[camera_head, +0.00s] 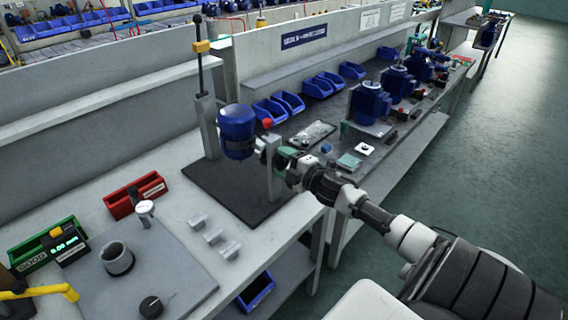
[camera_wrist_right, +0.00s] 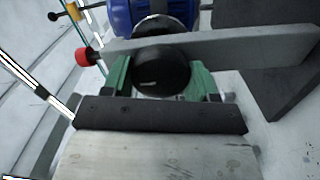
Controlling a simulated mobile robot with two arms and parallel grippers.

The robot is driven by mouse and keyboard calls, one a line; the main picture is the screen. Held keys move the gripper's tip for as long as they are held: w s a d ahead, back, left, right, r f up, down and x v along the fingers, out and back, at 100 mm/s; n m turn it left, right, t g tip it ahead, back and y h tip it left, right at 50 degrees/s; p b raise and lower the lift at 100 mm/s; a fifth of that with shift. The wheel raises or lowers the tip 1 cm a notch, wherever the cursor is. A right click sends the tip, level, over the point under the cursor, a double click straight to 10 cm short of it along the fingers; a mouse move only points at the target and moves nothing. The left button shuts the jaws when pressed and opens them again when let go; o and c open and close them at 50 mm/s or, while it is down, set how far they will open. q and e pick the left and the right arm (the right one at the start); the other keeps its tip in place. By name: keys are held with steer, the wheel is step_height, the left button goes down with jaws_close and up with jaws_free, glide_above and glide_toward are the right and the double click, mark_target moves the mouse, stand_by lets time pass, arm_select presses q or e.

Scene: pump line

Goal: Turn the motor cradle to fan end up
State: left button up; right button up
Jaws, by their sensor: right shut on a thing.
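The blue motor (camera_head: 237,122) is held in the cradle between a tall rear post (camera_head: 207,128) and a shorter front post (camera_head: 273,172). It looks roughly upright, with a rounded blue top and a darker lower end. I cannot tell which end is the fan end. My right gripper (camera_head: 283,156) is at the front post. In the right wrist view its green fingers (camera_wrist_right: 160,80) are shut on a round black knob (camera_wrist_right: 161,72), in front of the grey post and the blue motor (camera_wrist_right: 155,14). The left gripper is not in view.
A red knob (camera_head: 267,122) sits near the front post's top. The cradle stands on a dark mat (camera_head: 235,192). Left are a red bin (camera_head: 134,196), a green bin (camera_head: 46,243) and grey blocks (camera_head: 214,237). Blue bins (camera_head: 279,106) and more motors (camera_head: 370,102) stand behind to the right.

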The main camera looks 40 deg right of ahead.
stand_by(0.3)
steer(key=o, duration=1.3)
steer(key=shift+s, duration=0.15)
steer(key=s, duration=0.7)
steer(key=s+b, duration=0.1)
steer(key=s, duration=0.2)
steer(key=shift+s+d, duration=0.3)
steer(key=shift+d, duration=0.1)
